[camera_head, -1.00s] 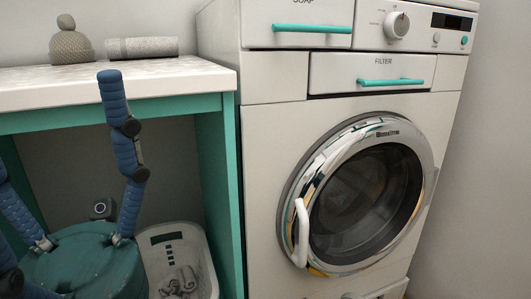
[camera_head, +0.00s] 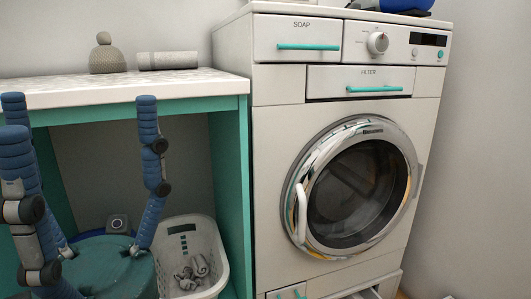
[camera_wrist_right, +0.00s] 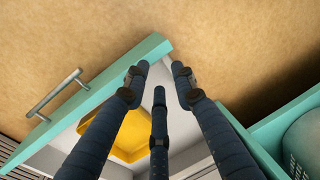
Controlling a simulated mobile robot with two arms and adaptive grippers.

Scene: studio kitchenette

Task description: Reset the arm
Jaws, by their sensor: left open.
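My left gripper (camera_head: 80,112) is at the left of the head view, with blue jointed fingers rising from a teal palm. Its fingers are spread apart and empty, in front of the open space under the counter (camera_head: 120,90). My right gripper (camera_wrist_right: 160,78) shows in the right wrist view, three dark blue fingers pointing away from the camera. Their tips stand apart with nothing between them. Beyond them is an open teal-edged drawer (camera_wrist_right: 110,85) with a yellow item (camera_wrist_right: 128,138) in it, partly hidden by the fingers.
A white washing machine (camera_head: 275,150) with its round door (camera_head: 350,190) shut stands right of the counter. A knit hat (camera_head: 107,55) and a rolled towel (camera_head: 167,61) lie on the counter. A white basket (camera_head: 217,255) with grey cloth stands below. Tan floor (camera_wrist_right: 220,30) is clear.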

